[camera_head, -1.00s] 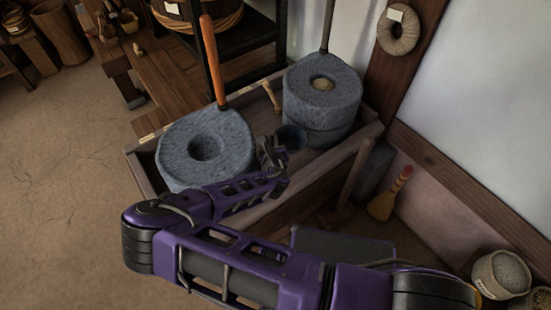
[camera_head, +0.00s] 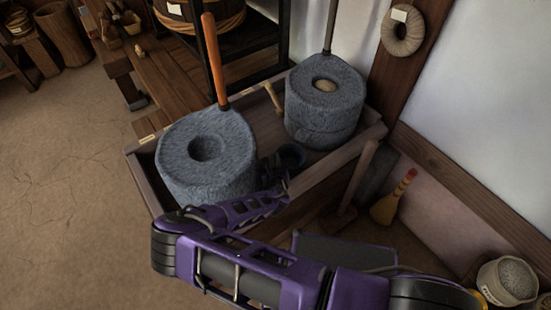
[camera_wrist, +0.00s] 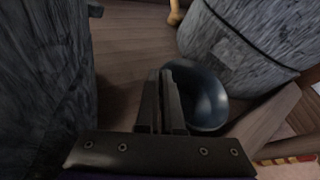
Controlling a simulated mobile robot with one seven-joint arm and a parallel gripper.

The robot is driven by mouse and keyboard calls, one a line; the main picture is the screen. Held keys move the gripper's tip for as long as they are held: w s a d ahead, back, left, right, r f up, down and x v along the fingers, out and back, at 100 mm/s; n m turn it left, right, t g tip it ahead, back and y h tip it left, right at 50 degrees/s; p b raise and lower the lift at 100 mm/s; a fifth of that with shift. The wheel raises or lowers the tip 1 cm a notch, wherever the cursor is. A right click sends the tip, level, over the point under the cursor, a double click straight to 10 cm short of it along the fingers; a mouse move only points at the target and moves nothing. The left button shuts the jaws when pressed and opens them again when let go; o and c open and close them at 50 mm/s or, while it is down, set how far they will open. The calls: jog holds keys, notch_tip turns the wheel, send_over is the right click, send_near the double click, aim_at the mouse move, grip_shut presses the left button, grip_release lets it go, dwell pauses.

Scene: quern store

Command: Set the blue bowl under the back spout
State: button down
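The blue bowl (camera_head: 291,155) is a small dark blue bowl between the two querns, just in front of the back quern; it shows large in the wrist view (camera_wrist: 208,98). My gripper (camera_head: 282,178) is at the bowl's near left side. In the wrist view its fingers (camera_wrist: 168,88) are close together at the bowl's left rim and look shut on it, though they hide the contact. The back quern (camera_head: 322,112) is a grey stone drum with a pale heap in its eye. Its spout is not clear. I cannot tell whether the bowl touches the tray.
The front quern (camera_head: 205,165), with an orange handle (camera_head: 214,60), stands close left of my gripper. Both querns stand in a wooden tray (camera_head: 336,163) with raised edges. A pale wooden peg (camera_head: 273,98) is behind the bowl. A brush (camera_head: 393,198) leans by the right wall.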

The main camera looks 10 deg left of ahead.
jog(key=c, duration=1.1)
grip_release()
jog(key=shift+o, duration=0.2)
jog(key=p+v, duration=0.1)
jog(key=v, duration=1.1)
jog(key=shift+s, duration=0.1)
